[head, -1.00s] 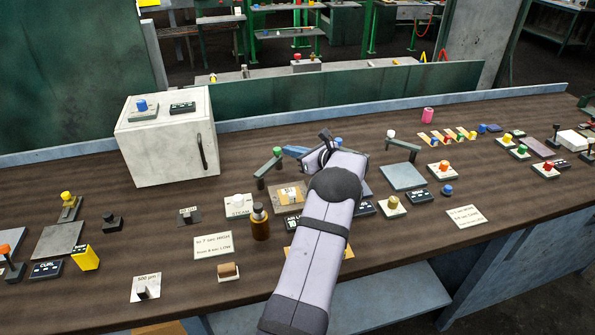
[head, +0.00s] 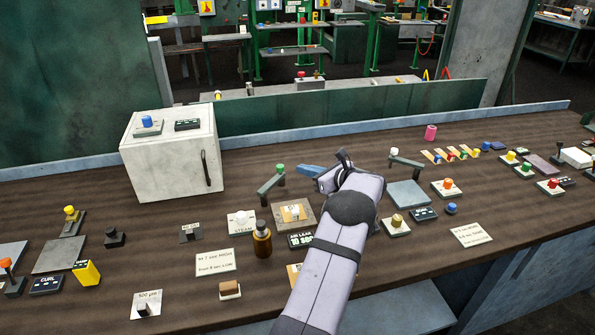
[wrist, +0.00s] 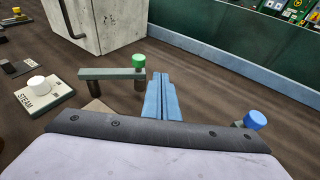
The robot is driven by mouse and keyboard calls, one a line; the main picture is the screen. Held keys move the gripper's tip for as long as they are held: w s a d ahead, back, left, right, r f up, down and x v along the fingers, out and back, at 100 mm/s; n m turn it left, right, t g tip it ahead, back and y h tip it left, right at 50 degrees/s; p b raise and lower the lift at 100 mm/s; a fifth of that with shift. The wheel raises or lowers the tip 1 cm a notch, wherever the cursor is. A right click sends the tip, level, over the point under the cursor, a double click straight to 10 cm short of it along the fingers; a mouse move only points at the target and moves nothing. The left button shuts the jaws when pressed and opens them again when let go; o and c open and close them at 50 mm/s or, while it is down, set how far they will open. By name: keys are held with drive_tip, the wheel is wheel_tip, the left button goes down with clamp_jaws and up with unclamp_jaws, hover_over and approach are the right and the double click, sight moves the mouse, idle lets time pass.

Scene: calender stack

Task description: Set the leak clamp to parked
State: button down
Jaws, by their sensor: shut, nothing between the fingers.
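No readable label names the leak clamp, so I cannot tell for certain which thing it is. A grey-green lever bar with a green knob (head: 280,168) stands on short posts left of my gripper (head: 303,169). In the wrist view the bar (wrist: 104,74) runs leftward from the green knob (wrist: 138,61). My blue fingers (wrist: 163,76) are shut and empty, just right of the knob. They appear apart from it. A similar bar with a white knob (head: 394,151) stands farther right. My wrist hides part of the bench.
A white STEAM button (head: 241,218) and a brown bottle (head: 262,238) stand left of my arm. A grey box (head: 150,162) is at the back left. A blue knob (wrist: 255,119) shows right of my fingers in the wrist view. The bench behind my fingers looks clear.

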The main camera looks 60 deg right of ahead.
drive_tip(key=s+d+r+b, duration=0.2)
drive_tip(key=s+r, duration=0.1)
drive_tip(key=s, duration=0.6)
drive_tip(key=shift+s+b, duration=0.3)
drive_tip(key=shift+d, duration=0.1)
